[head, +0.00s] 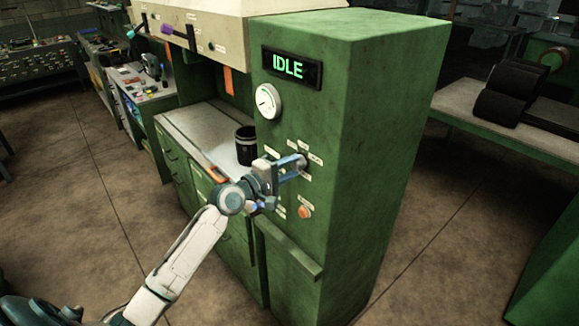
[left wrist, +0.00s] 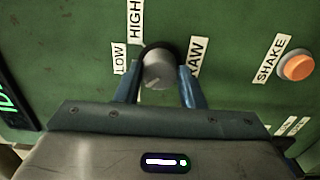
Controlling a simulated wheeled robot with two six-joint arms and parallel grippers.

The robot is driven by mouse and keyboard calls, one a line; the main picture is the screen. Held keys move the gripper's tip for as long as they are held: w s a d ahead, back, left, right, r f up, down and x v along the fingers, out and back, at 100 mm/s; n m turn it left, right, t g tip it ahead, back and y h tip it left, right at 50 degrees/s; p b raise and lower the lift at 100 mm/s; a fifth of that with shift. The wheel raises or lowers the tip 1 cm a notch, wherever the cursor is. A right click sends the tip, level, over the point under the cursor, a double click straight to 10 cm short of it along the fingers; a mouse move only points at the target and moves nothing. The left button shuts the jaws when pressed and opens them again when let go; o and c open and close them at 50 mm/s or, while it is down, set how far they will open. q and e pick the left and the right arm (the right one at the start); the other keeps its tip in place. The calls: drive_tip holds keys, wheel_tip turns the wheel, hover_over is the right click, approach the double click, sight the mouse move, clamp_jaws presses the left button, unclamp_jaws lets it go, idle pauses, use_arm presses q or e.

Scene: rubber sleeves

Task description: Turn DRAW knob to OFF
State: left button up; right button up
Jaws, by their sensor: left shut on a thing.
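The DRAW knob (left wrist: 158,70) is a grey round knob with a dark base on the front of the green cabinet (head: 350,150). In the left wrist view, white labels LOW, HIGH and a partly covered one ending in RAW stand around it. My left gripper (left wrist: 160,78) is shut on the knob, one blue finger on each side. In the head view the left gripper (head: 298,164) reaches the panel, and the knob is mostly hidden behind its fingers. I cannot read an OFF label in either view. My right gripper is not in view.
A lit IDLE display (head: 291,67) and a white dial gauge (head: 268,101) sit above the knob. An orange SHAKE button (left wrist: 296,67) is on the same panel. A black cup (head: 246,145) stands on the counter to the left. Open floor lies in front of the cabinet.

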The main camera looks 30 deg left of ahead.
use_arm(q)
drive_tip(key=o, duration=1)
drive_tip(key=shift+s+a+f, duration=0.15)
drive_tip(key=shift+s+a, duration=0.05)
drive_tip(key=shift+s, duration=0.2)
drive_tip(key=b+v, duration=0.1)
drive_tip(key=v, duration=0.9)
